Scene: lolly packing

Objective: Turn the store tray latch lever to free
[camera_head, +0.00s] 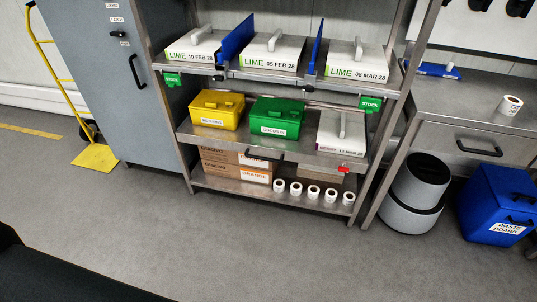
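I cannot tell for certain which part is the store tray latch lever. A small dark lever (118,34) sits on the front of the grey cabinet (150,110) at the upper left, between small white labels; one of them (117,19) seems to read "LATCH". Small dark fittings (218,78) also show along the front edge of the top shelf (265,78). A red tag or clip (345,169) is at the right of the middle shelf's front edge. These parts are too small to tell their setting. Neither of my grippers is in view.
White LIME boxes (272,56) stand between blue dividers on the top shelf. Yellow (217,111) and green (275,117) boxes stand below. Label rolls (312,193) line the bottom. A yellow hand truck (94,158), grey bin (411,205) and blue bin (495,205) flank the rack. The floor in front is clear.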

